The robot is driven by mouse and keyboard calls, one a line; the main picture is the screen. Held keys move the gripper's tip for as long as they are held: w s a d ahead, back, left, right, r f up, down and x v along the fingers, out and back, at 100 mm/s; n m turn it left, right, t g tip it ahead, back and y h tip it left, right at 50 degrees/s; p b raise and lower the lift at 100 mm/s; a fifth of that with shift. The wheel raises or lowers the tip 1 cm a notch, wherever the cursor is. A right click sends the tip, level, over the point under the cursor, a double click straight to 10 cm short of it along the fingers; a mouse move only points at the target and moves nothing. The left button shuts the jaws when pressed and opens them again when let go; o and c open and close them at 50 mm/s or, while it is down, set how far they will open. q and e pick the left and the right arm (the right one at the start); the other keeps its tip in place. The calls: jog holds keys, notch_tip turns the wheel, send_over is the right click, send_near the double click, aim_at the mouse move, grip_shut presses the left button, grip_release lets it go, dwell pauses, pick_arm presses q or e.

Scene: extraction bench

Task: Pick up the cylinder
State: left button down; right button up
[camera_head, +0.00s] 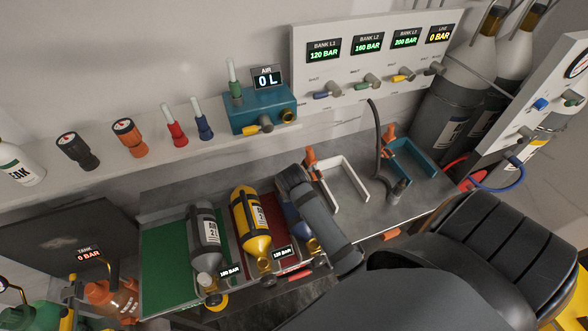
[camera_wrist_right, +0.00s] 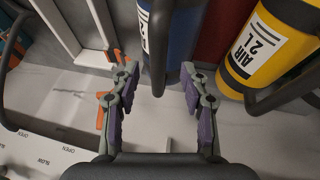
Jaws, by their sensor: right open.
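Three cylinders lie side by side on the bench in the head view: a grey one (camera_head: 206,238), a yellow one (camera_head: 252,222) and a blue one (camera_head: 293,219). My right arm covers most of the blue one there. In the right wrist view the blue cylinder (camera_wrist_right: 184,35), with a dark bar along it, is ahead of my open right gripper (camera_wrist_right: 159,68). The fingers are spread to either side of the bar's end. I cannot tell whether they touch it. The yellow cylinder (camera_wrist_right: 268,45) is to the right of the fingers. My left gripper is not in view.
A white frame (camera_head: 346,167) and a teal frame (camera_head: 412,160) with orange clamps stand on the bench to the right. A teal air unit (camera_head: 256,110) and a bank panel (camera_head: 372,55) stand behind. A hose (camera_head: 378,130) rises between the frames.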

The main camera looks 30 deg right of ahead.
jog(key=shift+w+d+f, duration=0.3)
jog(key=shift+w+f, duration=0.15)
jog(key=shift+f, duration=0.05)
jog(key=shift+w+d+f, duration=0.3)
jog(key=shift+w+f, duration=0.1)
jog(key=shift+f, duration=0.1)
jog(key=shift+s+a+r, duration=0.1)
jog(key=shift+s+r, duration=0.15)
jog(key=shift+r, duration=0.05)
jog(key=shift+s+a+r, duration=0.15)
jog(key=shift+s, duration=0.1)
jog(key=shift+s+a, duration=0.1)
jog(key=shift+w+d+f, duration=0.2)
jog(key=shift+w+f, duration=0.05)
jog(key=shift+w, duration=0.1)
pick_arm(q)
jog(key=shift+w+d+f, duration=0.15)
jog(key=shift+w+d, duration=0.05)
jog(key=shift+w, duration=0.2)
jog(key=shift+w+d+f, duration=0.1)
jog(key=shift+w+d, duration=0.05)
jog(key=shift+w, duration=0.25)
pick_arm(e)
jog(key=shift+s, duration=0.1)
jog(key=shift+s+a, duration=0.1)
jog(key=shift+f, duration=0.1)
